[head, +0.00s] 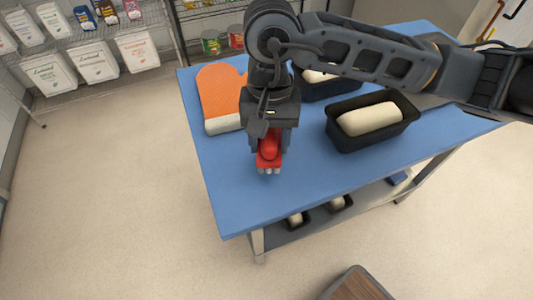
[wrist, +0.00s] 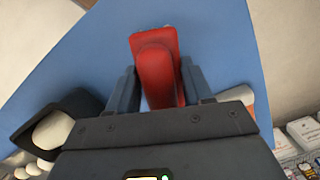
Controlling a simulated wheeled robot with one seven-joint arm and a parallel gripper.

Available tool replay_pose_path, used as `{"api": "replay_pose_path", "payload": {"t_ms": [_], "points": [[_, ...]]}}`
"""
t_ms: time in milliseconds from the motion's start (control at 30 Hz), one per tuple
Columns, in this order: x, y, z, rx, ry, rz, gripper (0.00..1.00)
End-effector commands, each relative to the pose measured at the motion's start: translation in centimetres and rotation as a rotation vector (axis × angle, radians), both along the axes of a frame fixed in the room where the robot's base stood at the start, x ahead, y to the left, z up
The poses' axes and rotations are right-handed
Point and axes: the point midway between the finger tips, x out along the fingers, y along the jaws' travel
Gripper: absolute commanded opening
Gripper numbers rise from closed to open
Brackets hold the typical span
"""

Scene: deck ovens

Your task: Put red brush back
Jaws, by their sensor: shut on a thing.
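The red brush (head: 268,150) is held in my gripper (head: 267,155) over the blue table, near its front left part in the head view. Pale bristle tips show at its lower end. In the wrist view the red brush (wrist: 158,68) stands between the two fingers of my gripper (wrist: 160,88), which are shut on its handle. The brush's wide red end points away from the wrist. I cannot tell whether the bristles touch the table top. No holder or hook for the brush is clearly identifiable near the gripper.
The blue table (head: 215,165) also bears an orange oven mitt (head: 220,90) and dark loaf pans with dough, one (head: 355,143) right of my gripper. A wire shelf with sacks (head: 93,60) stands behind left. A brown-topped piece (head: 355,285) is at the bottom. The table's front left is clear.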

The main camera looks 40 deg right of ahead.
Motion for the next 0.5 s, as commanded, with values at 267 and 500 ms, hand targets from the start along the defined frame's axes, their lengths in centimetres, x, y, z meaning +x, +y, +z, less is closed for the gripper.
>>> {"api": "replay_pose_path", "payload": {"t_ms": [267, 500], "points": [[-0.8, 1.5, -1.4, 0.001, 0.0, -0.003, 0.12], [-0.8, 1.5, -4.3, 0.001, 0.003, -0.006, 0.12]]}}
